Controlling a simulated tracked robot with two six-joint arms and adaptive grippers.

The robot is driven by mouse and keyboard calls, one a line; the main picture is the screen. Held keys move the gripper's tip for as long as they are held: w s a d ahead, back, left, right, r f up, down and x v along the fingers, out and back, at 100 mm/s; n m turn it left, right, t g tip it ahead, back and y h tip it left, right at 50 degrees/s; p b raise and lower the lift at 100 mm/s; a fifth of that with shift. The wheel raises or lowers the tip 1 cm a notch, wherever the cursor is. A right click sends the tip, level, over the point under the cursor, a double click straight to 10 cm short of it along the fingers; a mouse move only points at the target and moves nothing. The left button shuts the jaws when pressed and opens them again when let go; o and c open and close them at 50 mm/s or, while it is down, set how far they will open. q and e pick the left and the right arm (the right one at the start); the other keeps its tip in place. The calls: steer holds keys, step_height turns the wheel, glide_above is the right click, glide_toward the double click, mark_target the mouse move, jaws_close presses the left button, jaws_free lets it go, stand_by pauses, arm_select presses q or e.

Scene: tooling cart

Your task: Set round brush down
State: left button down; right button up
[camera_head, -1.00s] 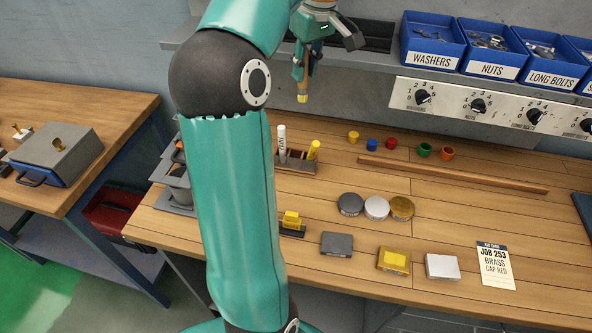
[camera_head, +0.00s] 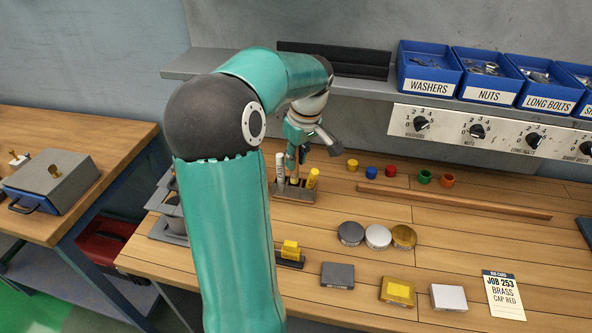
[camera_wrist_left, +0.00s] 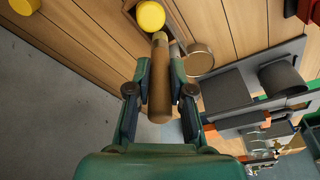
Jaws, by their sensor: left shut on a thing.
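The round brush (camera_head: 292,163) has a brown wooden handle and hangs upright in my left gripper (camera_head: 300,150), which is shut on it. Its yellow lower end is over or at the middle of a dark rack (camera_head: 296,196), between a white stick (camera_head: 280,172) and a yellow-topped stick (camera_head: 313,176). I cannot tell how far it is inside a slot. In the left wrist view the brush handle (camera_wrist_left: 160,85) stands between the two fingers, with the yellow round top (camera_wrist_left: 150,15) close by. My right gripper is not in view.
Several small coloured caps (camera_head: 390,171) and a wooden strip (camera_head: 450,200) lie right of the rack. Three round tins (camera_head: 378,237) and flat blocks are nearer the front. The shelf (camera_head: 360,86) with blue bins (camera_head: 429,69) is behind and above.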

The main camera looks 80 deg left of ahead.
mark_target(297, 165)
arm_select(q)
steer(key=shift+f, duration=2.05)
steer(key=shift+f, duration=0.15)
steer(key=c, duration=1)
jaws_free()
steer(key=shift+c, duration=0.2)
step_height(297, 165, up, 12)
steer(key=w+d, duration=0.1)
steer(key=d, duration=0.1)
steer(key=shift+w, duration=0.1)
